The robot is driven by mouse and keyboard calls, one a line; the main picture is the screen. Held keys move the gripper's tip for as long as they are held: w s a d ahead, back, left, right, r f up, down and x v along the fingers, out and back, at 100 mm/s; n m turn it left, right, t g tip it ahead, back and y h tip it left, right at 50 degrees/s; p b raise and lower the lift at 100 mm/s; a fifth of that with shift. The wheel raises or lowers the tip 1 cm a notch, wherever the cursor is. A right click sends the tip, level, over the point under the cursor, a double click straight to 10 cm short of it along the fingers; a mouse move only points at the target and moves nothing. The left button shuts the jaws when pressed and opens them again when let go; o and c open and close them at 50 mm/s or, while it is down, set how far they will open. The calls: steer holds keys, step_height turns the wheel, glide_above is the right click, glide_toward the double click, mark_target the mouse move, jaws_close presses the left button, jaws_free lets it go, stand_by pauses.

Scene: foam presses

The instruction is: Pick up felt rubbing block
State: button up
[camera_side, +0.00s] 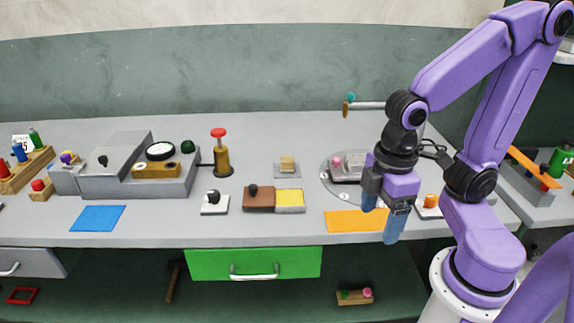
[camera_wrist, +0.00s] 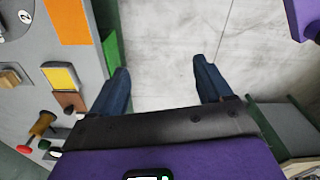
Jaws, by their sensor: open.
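My gripper (camera_side: 381,220) is open and empty, in front of the bench's front edge at the right, beside the orange mat. In the wrist view its two blue fingers (camera_wrist: 160,82) are wide apart with only pale floor between them. No block is labelled, so I cannot tell for certain which is the felt rubbing block. A small tan block (camera_side: 287,162) sits on a grey plate behind the yellow pad, left of my gripper; it also shows at the wrist view's left edge (camera_wrist: 9,78). A brown block with a dark knob (camera_side: 258,198) is beside the yellow pad (camera_side: 290,200).
The orange mat (camera_side: 355,221) lies near the front edge, and a round grey plate (camera_side: 330,183) with parts is behind it. A red-topped brass press (camera_side: 221,155) stands further left. A blue mat (camera_side: 97,218) lies left. The green drawer (camera_side: 254,264) is below the bench top.

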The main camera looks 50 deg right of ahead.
steer(key=w+r+m, duration=0.3)
steer(key=w+m, duration=0.8)
steer(key=w, duration=1.7)
steer(key=m, duration=0.9)
glide_above(287, 160)
step_height(287, 160, down, 4)
step_height(287, 160, down, 11)
steer(key=shift+s+d+r, duration=0.1)
steer(key=shift+s+d, duration=0.05)
steer(key=shift+a+f, duration=0.2)
steer(key=shift+f, duration=2.9)
steer(key=c, duration=1.1)
